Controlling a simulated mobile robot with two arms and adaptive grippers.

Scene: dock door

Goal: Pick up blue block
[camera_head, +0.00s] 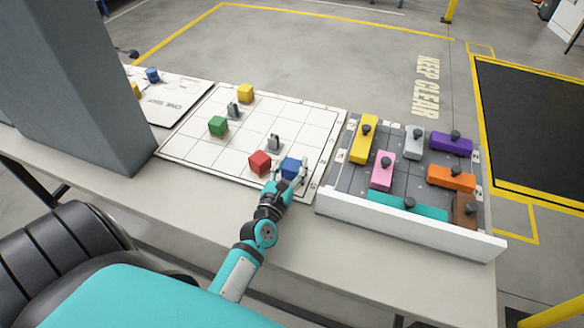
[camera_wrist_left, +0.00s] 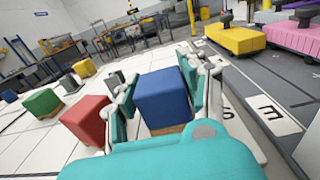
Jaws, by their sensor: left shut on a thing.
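The blue block (camera_head: 291,167) is at the right side of the white grid board (camera_head: 185,150) in the head view. My left gripper (camera_head: 290,176) is shut on it. In the left wrist view the blue block (camera_wrist_left: 162,98) sits between the two fingers (camera_wrist_left: 165,108), with a wood-coloured strip at its bottom edge. I cannot tell whether it is lifted off the board. Another blue block (camera_head: 152,74) stands on a separate board at the far left. My right gripper is not in view.
A red block (camera_head: 260,162) stands close to the left of the gripper. A green block (camera_head: 217,126), a yellow block (camera_head: 246,93) and grey pieces (camera_head: 273,142) are on the board. A white-walled tray (camera_head: 400,225) of coloured knobbed blocks is at right. A grey column (camera_head: 85,80) stands at left.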

